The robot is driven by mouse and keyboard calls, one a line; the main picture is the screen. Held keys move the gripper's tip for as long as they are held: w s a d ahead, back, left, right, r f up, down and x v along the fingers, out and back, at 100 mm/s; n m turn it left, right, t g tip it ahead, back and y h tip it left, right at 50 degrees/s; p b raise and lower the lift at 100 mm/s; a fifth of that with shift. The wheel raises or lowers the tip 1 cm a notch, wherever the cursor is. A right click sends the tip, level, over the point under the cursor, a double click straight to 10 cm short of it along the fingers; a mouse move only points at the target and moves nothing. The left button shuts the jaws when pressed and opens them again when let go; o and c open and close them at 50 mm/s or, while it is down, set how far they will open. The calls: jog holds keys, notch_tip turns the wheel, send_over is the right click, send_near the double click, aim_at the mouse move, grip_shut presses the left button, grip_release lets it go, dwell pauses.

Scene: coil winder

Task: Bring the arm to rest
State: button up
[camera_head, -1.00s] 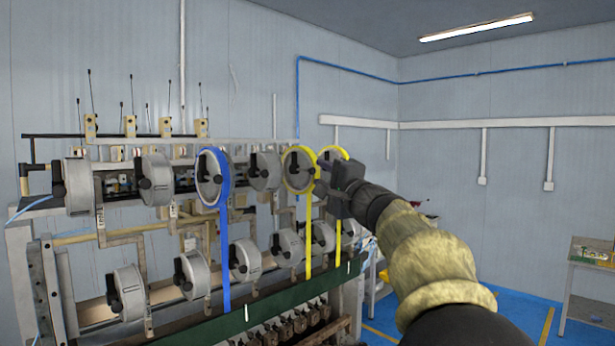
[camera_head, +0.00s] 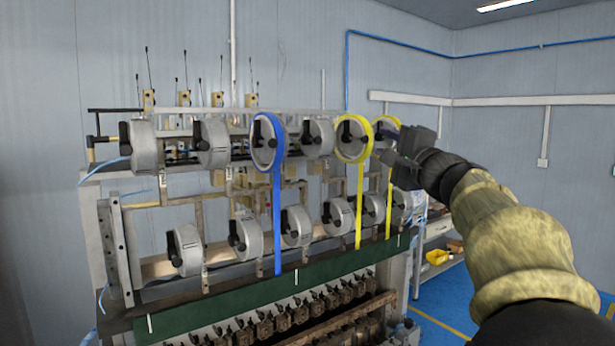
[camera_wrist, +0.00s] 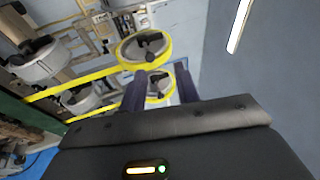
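My arm reaches in from the lower right of the head view. My gripper (camera_head: 388,146) is at the right end of the coil winder's (camera_head: 118,262) upper spool row, close to the rightmost yellow-banded spool and partly covering it. In the wrist view my gripper's two dark fingers (camera_wrist: 160,92) stand apart. A yellow-rimmed spool (camera_wrist: 158,98) shows through the gap, and I see nothing clearly held. Another yellow-rimmed spool (camera_wrist: 144,47) is just above it. I cannot tell whether the fingers touch the machine.
The upper row also has a blue-banded spool (camera_head: 268,142) and plain grey spools (camera_head: 211,143). More grey spools (camera_head: 186,250) form a lower row above a green strip (camera_head: 215,302). A shelf with a yellow bin (camera_head: 437,257) stands behind, right of the machine. Blue floor shows at right.

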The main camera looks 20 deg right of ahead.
jog(key=s+a+f+n+g, duration=0.1)
jog(key=a+f+n+g, duration=0.35)
jog(key=f, duration=1.15)
jog(key=s+a+f+n+g, duration=0.15)
jog(key=a+f+g, duration=0.55)
jog(key=f, duration=0.9)
jog(key=s+a+f+n+g, duration=0.2)
jog(key=s+f+n, duration=0.1)
jog(key=s+f, duration=0.3)
jog(key=s+a+f+n+g+h, duration=0.1)
jog(key=s+a+f+n+g, duration=0.1)
jog(key=s+f+n, duration=0.2)
jog(key=s+a+f+n+g+h, duration=0.1)
jog(key=s+a+f+n+g, duration=0.1)
jog(key=s+f, duration=0.7)
notch_tip(320, 180, down, 3)
jog(key=shift+s+a+r+n, duration=0.15)
jog(key=shift+s+a+n, duration=0.2)
jog(key=shift+a+n, duration=0.4)
jog(key=shift+d+g, duration=0.15)
jog(key=shift+g, duration=0.1)
